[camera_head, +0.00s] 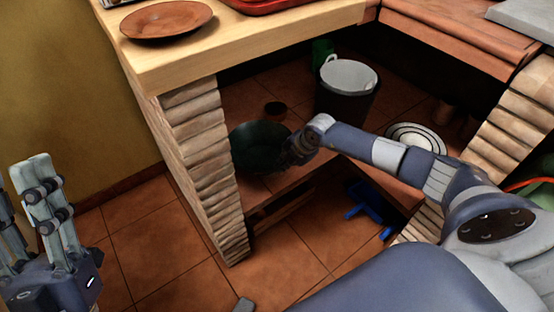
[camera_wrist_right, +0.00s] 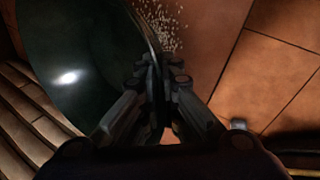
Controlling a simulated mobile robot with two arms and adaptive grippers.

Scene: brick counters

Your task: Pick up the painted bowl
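The painted bowl (camera_head: 258,147) is dark green and sits low under the counter, beside the brick pillar. My right gripper (camera_head: 300,147) is at its right edge. In the right wrist view the bowl's glossy green inside (camera_wrist_right: 75,50) fills the left, and white speckles show on its outer side. There the right gripper's fingers (camera_wrist_right: 158,82) close together on the bowl's rim, one on each side of the wall. I cannot tell whether the bowl is clear of the surface below it. My left gripper (camera_head: 28,185) is at the left edge, partly cut off, fingers extended and empty.
The brick pillar (camera_head: 203,155) is close left of the bowl. The wooden countertop (camera_head: 240,45), with a brown plate (camera_head: 166,20), overhangs. Blue objects (camera_head: 370,202) lie in front.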

